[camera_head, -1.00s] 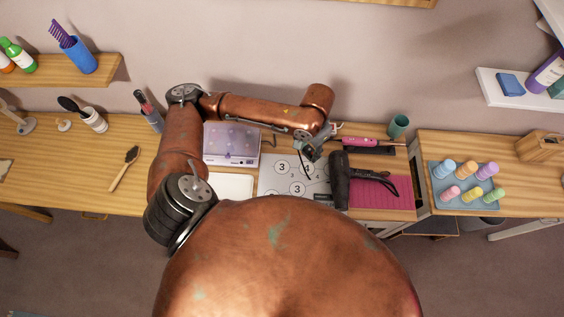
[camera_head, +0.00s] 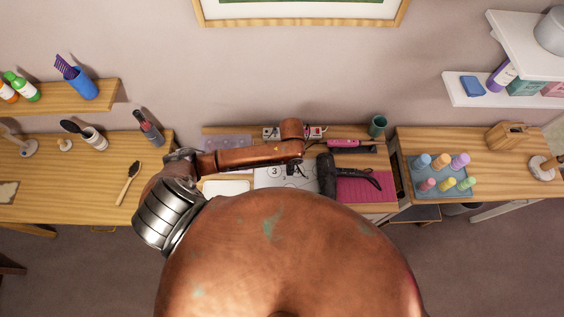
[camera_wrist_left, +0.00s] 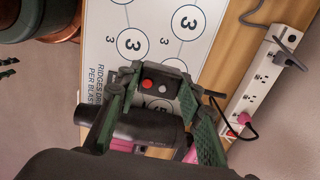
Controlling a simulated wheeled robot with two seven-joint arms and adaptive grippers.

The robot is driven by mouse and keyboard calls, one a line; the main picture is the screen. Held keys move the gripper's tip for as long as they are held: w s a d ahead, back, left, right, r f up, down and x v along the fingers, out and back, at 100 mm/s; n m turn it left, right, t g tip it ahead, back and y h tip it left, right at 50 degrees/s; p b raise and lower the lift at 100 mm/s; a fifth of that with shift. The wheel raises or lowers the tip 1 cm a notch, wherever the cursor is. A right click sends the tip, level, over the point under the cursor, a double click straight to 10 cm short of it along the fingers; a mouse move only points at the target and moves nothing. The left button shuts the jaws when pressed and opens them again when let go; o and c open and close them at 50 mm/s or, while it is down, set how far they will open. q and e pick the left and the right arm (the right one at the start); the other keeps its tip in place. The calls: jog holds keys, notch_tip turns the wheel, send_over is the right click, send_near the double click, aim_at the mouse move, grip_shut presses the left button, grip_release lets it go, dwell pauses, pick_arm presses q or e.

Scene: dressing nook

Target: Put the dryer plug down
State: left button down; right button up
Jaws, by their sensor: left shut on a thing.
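My left gripper (camera_head: 296,168) is over the right part of the white numbered board (camera_head: 266,180), just left of the black hair dryer (camera_head: 327,175). In the left wrist view, its green fingers (camera_wrist_left: 156,84) are shut on the dark dryer plug (camera_wrist_left: 150,87), which has a red and a grey button. A black cord (camera_wrist_left: 221,106) shows to the right of the fingers. The dryer's black barrel (camera_wrist_left: 140,122) shows behind the fingers in that view. I cannot tell if the plug touches the board. My right gripper is not in view.
A white power strip (camera_wrist_left: 262,82) runs along the back, with a dark plug in it. A pink styling tool (camera_head: 345,143) and green cup (camera_head: 378,125) are at the back right. A pink ribbed mat (camera_head: 366,188) lies under the dryer's cord side. Bottles stand on a blue tray (camera_head: 425,191).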

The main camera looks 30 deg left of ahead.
pick_arm(q)
jog(key=w+a+f, duration=0.1)
jog(key=f, duration=0.1)
jog(key=a+f, duration=0.2)
jog(key=w+a+f, duration=0.1)
jog(key=a+f, duration=0.1)
jog(key=shift+w, duration=0.3)
jog(key=shift+a+f, duration=0.1)
jog(key=shift+f, duration=1.55)
jog(key=shift+f, duration=0.5)
jog(key=shift+f, duration=0.1)
jog(key=c, duration=1.4)
grip_release()
jog(key=shift+o, duration=0.2)
notch_tip(320, 180, up, 13)
